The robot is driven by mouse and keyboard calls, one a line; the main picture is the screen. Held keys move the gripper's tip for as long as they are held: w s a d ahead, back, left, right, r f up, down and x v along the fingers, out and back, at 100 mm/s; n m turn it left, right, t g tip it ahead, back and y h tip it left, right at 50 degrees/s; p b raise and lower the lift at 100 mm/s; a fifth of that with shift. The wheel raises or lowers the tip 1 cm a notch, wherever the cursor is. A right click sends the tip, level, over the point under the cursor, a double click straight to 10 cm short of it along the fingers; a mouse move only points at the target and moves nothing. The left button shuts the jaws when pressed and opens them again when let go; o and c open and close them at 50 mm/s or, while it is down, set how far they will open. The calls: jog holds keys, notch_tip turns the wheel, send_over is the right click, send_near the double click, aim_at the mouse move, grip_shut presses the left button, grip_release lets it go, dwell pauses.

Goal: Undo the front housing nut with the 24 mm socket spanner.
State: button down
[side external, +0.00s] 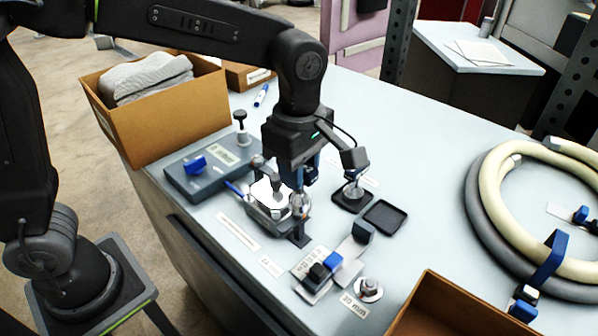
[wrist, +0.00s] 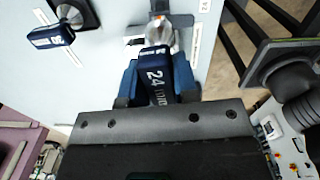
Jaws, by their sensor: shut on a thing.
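My gripper (side external: 305,178) is shut on the dark blue handle of the 24 mm socket spanner (wrist: 157,75). The "24" label faces the wrist camera, with a blue finger on each side. The spanner's metal socket end (wrist: 159,32) points away from the gripper. In the side view my gripper is low over the table, beside the grey sheeter housing (side external: 265,213), which carries a white piece (side external: 270,193). A metal part (side external: 299,205) shows at the housing's right end. The front nut is not clearly visible, and I cannot tell whether the socket is on it.
A second spanner, marked 30 (wrist: 52,36), stands on a black base (side external: 352,197). An empty black tray (side external: 386,217) lies to its right. A grey unit (side external: 205,172), a cardboard box (side external: 160,120), coiled hose (side external: 490,220) and a brown box (side external: 450,305) surround the work.

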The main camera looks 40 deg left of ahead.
jog(key=shift+r, duration=0.45)
jog(key=shift+r, duration=0.1)
jog(key=shift+r, duration=2.4)
